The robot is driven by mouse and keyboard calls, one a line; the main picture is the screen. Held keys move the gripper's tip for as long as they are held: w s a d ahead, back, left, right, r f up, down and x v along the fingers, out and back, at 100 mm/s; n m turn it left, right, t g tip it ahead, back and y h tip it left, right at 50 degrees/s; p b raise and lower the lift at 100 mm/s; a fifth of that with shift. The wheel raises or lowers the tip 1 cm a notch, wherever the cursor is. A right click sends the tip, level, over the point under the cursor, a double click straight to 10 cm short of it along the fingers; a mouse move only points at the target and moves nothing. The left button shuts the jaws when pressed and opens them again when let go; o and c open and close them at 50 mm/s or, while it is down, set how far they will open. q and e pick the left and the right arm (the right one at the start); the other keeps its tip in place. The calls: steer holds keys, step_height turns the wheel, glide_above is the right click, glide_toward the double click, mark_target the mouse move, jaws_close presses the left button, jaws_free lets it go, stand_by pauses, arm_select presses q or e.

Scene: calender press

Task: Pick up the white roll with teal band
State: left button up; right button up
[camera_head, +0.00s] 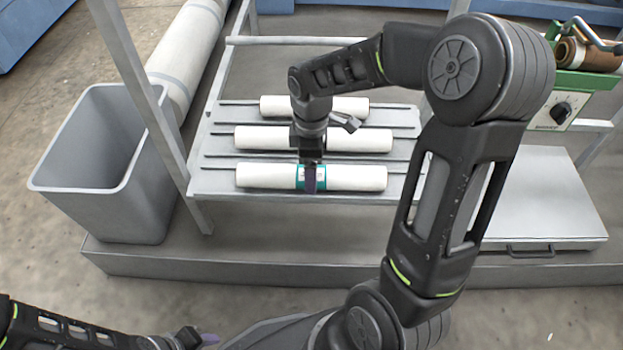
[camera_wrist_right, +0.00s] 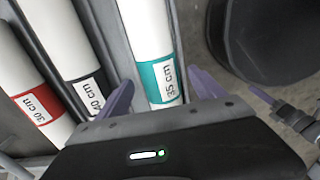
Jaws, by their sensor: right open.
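The white roll with teal band (camera_head: 345,177) lies in the front row of a sloped rack shelf, level and crosswise. Its teal label reads 35 cm in the right wrist view (camera_wrist_right: 160,82). My right gripper (camera_head: 311,181) is open over the teal band, pointing down. In the right wrist view its purple fingers (camera_wrist_right: 158,88) stand one on each side of the banded part; whether they touch it cannot be told. My left gripper (camera_head: 205,339) is low at the bottom left, away from the rack; its jaw opening is unclear.
Behind it lie a roll with a black 40 cm label (camera_wrist_right: 88,92) and one with a red 30 cm label (camera_wrist_right: 32,105). Dark rails separate the rows. A grey bin (camera_head: 150,190) stands left of the rack. A green-framed press (camera_head: 585,80) is at right.

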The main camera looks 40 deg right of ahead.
steer(key=shift+f, duration=0.75)
jaws_close()
stand_by(0.7)
